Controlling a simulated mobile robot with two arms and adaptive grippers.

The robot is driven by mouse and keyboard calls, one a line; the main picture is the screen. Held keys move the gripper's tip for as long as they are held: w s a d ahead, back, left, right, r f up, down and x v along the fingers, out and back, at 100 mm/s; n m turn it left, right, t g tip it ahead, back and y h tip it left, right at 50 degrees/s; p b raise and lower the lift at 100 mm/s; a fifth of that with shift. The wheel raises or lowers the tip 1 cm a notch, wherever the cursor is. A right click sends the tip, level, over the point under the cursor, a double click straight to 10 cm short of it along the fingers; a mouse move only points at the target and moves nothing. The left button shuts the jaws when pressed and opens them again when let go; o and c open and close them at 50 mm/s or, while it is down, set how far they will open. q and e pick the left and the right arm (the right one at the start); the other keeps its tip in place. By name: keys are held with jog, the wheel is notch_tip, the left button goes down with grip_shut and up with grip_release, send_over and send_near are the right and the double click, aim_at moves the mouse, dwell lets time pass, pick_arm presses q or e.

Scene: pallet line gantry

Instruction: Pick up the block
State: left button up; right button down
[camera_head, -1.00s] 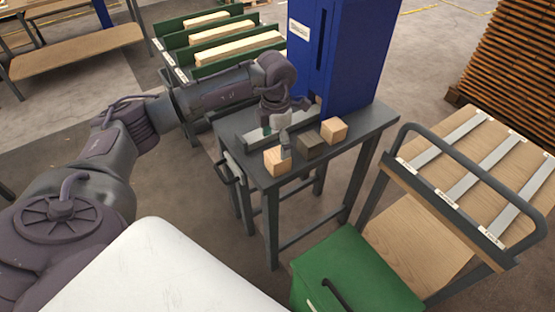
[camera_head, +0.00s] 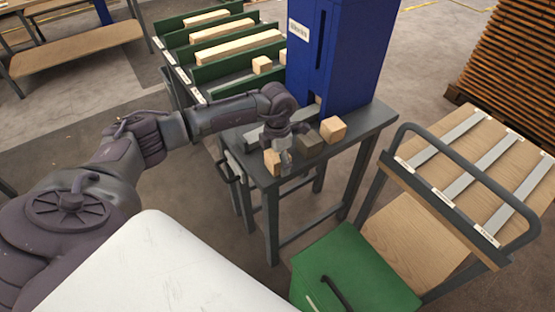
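My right gripper is not in view.
A tall blue cabinet (camera_head: 345,50) stands at the back of the table. Behind is a green rack (camera_head: 213,62) with beams and two small light blocks. A green box (camera_head: 355,268) is in front, and a wooden-topped cart (camera_head: 480,150) with a grey rail is at right.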

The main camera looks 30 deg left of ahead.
pick_arm(q)
jog(key=c, duration=0.9)
jog(key=shift+r, duration=0.15)
jog(key=r, duration=0.1)
jog(key=r+b, duration=0.1)
jog(key=r, duration=0.2)
jog(key=shift+w+d, duration=0.1)
jog(key=shift+w, duration=0.2)
jog(key=w+d+r+b, duration=0.1)
jog(key=w+r, duration=0.1)
jog(key=w, duration=0.1)
jog(key=w+d+r+b, duration=0.1)
jog(key=w+r, duration=0.1)
jog(key=w, duration=0.1)
jog(key=w+d+r+b, duration=0.1)
jog(key=w+r, duration=0.1)
jog(key=w, duration=0.2)
jog(key=shift+d+r, duration=0.2)
jog(key=shift+d, duration=0.1)
jog(key=shift+w+d+r, duration=0.1)
jog(key=shift+w+r, duration=0.1)
jog(key=shift+w, duration=0.05)
